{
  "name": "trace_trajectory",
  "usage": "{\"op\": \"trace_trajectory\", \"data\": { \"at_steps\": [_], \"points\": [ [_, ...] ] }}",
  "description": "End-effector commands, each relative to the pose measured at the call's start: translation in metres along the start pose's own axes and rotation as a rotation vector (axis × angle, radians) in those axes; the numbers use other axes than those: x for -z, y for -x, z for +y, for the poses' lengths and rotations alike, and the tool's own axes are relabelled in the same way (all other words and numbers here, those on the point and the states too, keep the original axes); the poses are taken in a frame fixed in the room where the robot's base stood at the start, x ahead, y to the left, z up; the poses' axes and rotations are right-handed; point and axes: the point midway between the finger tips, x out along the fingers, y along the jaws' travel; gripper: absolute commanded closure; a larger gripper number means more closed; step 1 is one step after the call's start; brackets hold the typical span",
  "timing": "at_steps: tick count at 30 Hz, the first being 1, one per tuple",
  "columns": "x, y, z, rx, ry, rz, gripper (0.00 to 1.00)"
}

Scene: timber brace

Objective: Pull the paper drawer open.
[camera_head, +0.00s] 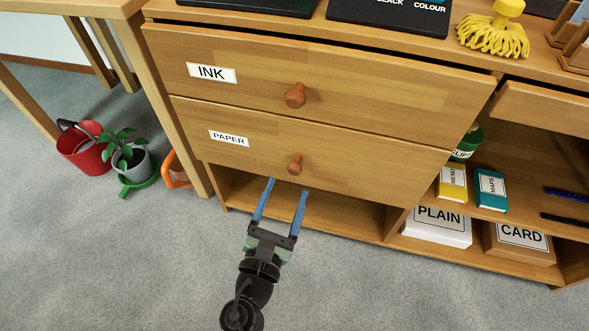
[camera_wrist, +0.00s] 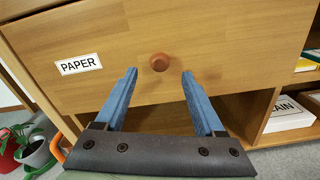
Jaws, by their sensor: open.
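The paper drawer (camera_head: 345,160) is the lower of two wooden drawers, with a white PAPER label and a round reddish-brown knob (camera_head: 295,165). Its front looks flush with the cabinet. My gripper (camera_head: 283,187) is open, its two blue fingers pointing at the drawer, just below the knob in the head view. In the wrist view the knob (camera_wrist: 160,62) shows in line with the gap between the fingertips (camera_wrist: 159,72), a little beyond them. Nothing is between the fingers, and I cannot tell the exact distance to the knob.
The INK drawer (camera_head: 340,85) with its own knob is above. An open shelf (camera_head: 330,213) lies below the paper drawer. At the right are shelves with books and PLAIN (camera_head: 437,228) and CARD (camera_head: 520,243) boxes.

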Motion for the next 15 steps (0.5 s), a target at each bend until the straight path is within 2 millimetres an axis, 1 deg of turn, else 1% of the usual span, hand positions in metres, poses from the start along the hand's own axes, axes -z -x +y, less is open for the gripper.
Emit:
{"op": "trace_trajectory", "data": {
  "at_steps": [1, 6, 10, 15],
  "points": [
    [0.003, -0.013, 0.000, 0.001, -0.003, -0.003, 0.29],
    [0.001, -0.044, 0.000, 0.000, -0.004, -0.002, 0.29],
    [0.001, -0.059, 0.000, -0.001, -0.004, -0.001, 0.29],
    [0.000, -0.068, 0.000, 0.000, -0.002, 0.000, 0.29]
  ]
}}
